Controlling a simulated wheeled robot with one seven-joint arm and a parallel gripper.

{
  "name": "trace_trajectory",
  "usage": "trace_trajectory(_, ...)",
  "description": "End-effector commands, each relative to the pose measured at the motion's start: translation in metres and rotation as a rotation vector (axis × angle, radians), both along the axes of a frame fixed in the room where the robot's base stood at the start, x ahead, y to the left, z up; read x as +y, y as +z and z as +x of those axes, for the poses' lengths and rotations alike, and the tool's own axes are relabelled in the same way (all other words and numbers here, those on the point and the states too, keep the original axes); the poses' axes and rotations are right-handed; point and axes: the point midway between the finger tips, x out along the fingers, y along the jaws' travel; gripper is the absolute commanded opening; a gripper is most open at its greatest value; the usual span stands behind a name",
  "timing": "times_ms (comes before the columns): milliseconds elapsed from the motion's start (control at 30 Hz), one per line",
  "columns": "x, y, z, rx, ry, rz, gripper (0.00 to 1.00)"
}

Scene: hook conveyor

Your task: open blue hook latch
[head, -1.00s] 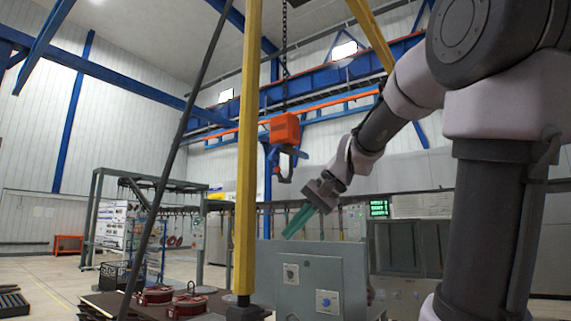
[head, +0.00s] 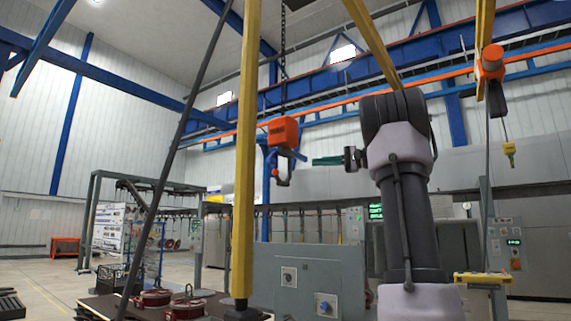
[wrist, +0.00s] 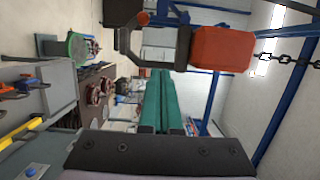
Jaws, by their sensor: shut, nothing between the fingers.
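The hook hangs below an orange hook block (head: 283,131) on a chain, left of centre in the head view. Its blue latch (head: 270,161) shows on the left side of the dark hook (head: 284,177). In the wrist view the picture is turned sideways, with the orange block (wrist: 222,48) and the dark hook (wrist: 182,46) ahead of the fingertips; I cannot make out the latch there. My gripper (head: 315,161) has green fingers, shut and empty, pointing left at about hook height. In the wrist view the fingertips (wrist: 161,74) appear near the hook; contact cannot be told.
A yellow post (head: 246,150) and a thin dark bar stand left of the hook. A grey control cabinet (head: 300,270) is below. An orange hoist (head: 491,65) with a yellow pendant hangs at right. The air around the hook looks clear.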

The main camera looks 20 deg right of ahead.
Motion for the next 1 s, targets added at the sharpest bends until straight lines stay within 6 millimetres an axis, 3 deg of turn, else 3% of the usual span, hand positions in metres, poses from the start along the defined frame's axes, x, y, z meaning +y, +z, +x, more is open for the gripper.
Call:
trace_trajectory(267, 0.008, -0.001, 0.005, 0.002, 0.002, -0.002, 0.0)
trace_trajectory(733, 0.079, -0.001, 0.064, 0.001, 0.004, -0.002, 0.0)
trace_trajectory(1000, 0.105, 0.0, 0.044, 0.002, 0.001, 0.001, 0.0)
